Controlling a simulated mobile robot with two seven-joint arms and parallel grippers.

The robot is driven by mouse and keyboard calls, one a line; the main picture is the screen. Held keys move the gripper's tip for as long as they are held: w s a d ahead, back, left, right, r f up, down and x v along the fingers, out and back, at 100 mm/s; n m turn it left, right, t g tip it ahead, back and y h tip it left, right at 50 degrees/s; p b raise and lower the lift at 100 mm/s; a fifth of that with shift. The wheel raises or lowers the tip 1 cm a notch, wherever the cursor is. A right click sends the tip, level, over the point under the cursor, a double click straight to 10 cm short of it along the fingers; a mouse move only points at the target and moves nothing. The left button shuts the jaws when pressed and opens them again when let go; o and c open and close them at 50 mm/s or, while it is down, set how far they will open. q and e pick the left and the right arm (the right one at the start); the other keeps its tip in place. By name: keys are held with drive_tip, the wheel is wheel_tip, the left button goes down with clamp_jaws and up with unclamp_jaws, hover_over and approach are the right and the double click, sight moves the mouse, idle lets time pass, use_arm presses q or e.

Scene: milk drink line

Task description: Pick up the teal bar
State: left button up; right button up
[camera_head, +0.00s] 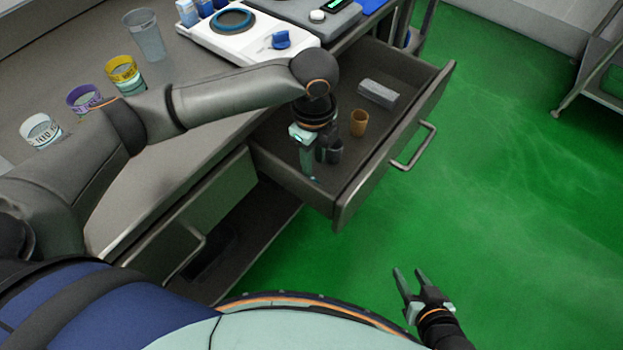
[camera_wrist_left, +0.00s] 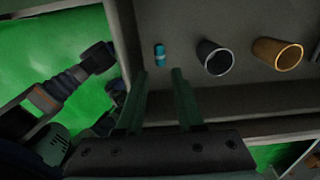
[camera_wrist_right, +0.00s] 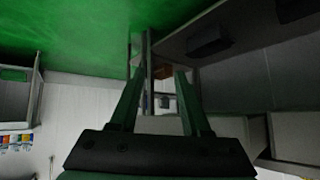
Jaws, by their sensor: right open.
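The small teal bar (camera_wrist_left: 160,54) lies on the floor of the open drawer, in the left wrist view just beyond and between my left fingertips. In the head view only a bit of teal (camera_head: 316,180) shows by the left fingers. My left gripper (camera_head: 314,168) points down into the drawer; its fingers (camera_wrist_left: 159,72) are apart with nothing between them. My right gripper (camera_head: 408,271) is open and empty, over the green floor in front of the drawer.
The open drawer (camera_head: 366,164) also holds a dark cup (camera_wrist_left: 215,58), an orange-brown cup (camera_head: 359,123) and a grey block (camera_head: 378,94). Several cups and a white device (camera_head: 222,45) stand on the counter.

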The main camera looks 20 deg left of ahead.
sight(313, 176)
use_arm(q)
wheel_tip(313, 176, down, 6)
drive_tip(key=shift+f+b, duration=0.25)
drive_tip(key=shift+b, duration=0.35)
clamp_jaws()
